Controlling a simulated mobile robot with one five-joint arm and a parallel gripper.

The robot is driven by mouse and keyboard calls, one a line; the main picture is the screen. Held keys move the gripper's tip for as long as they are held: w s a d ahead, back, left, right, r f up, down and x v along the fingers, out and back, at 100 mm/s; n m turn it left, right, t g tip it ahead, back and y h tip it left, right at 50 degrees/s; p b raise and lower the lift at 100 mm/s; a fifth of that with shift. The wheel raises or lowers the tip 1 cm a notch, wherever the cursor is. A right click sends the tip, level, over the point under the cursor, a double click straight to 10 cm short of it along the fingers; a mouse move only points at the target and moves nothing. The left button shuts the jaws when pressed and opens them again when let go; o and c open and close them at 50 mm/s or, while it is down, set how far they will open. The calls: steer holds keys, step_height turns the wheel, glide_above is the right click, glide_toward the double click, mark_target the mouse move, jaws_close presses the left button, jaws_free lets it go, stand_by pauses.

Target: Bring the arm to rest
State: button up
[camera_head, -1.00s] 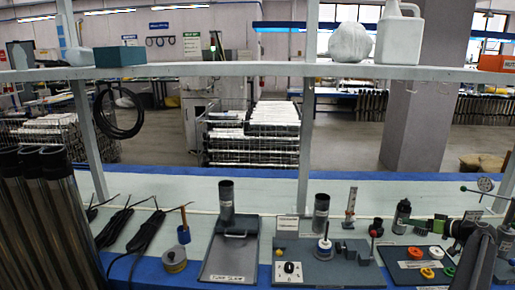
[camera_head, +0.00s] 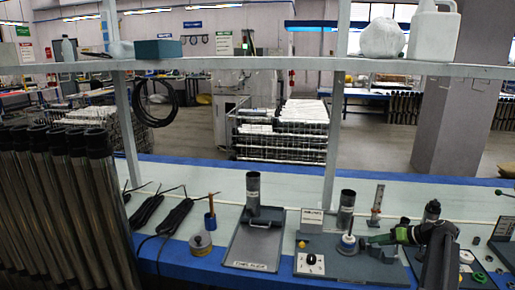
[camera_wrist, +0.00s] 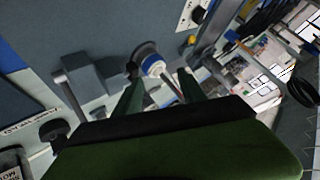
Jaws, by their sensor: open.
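My gripper (camera_head: 372,240) reaches in from the right over the workbench, low beside a white and blue round part with an upright stem (camera_head: 347,244) on a dark grey fixture board (camera_head: 330,268). In the wrist view, the green fingers of my gripper (camera_wrist: 162,78) stand apart. The white and blue part (camera_wrist: 152,65) appears beyond and between the fingertips there. No held object is seen between the fingers. I cannot tell whether a finger touches the part.
Dark tubes (camera_head: 60,200) stand in a rack at far left. A shelf (camera_head: 300,66) crosses above. Bench space behind the fixtures is clear.

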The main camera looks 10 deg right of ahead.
steer(key=a+f+g, duration=0.1)
steer(key=a+f, duration=0.1)
steer(key=a, duration=0.3)
steer(key=w+a+f+g+b, duration=0.1)
steer(key=a+f, duration=0.1)
steer(key=a, duration=0.3)
steer(key=a+f+g, duration=0.1)
steer(key=a+f, duration=0.1)
steer(key=a, duration=0.3)
steer(key=shift+w+a+n+b, duration=0.2)
steer(key=shift+n+b, duration=0.1)
steer(key=shift+b, duration=0.1)
steer(key=s+a+f+g+h+b, duration=0.2)
steer(key=s+a+f, duration=0.2)
steer(key=a, duration=0.6)
steer(key=s+a+f+g+h+b, duration=0.1)
steer(key=s+a+f+g, duration=0.2)
steer(key=a, duration=0.7)
steer(key=s+a+f+g+h+b, duration=0.15)
steer(key=s+a+f, duration=0.3)
steer(key=a, duration=0.65)
step_height(320, 180, up, 25)
steer(key=h+p, duration=0.1)
steer(key=p, duration=2.2)
steer(key=shift+s+f+n+t, duration=0.2)
steer(key=shift+s+n+t, duration=0.1)
steer(key=shift+t, duration=0.05)
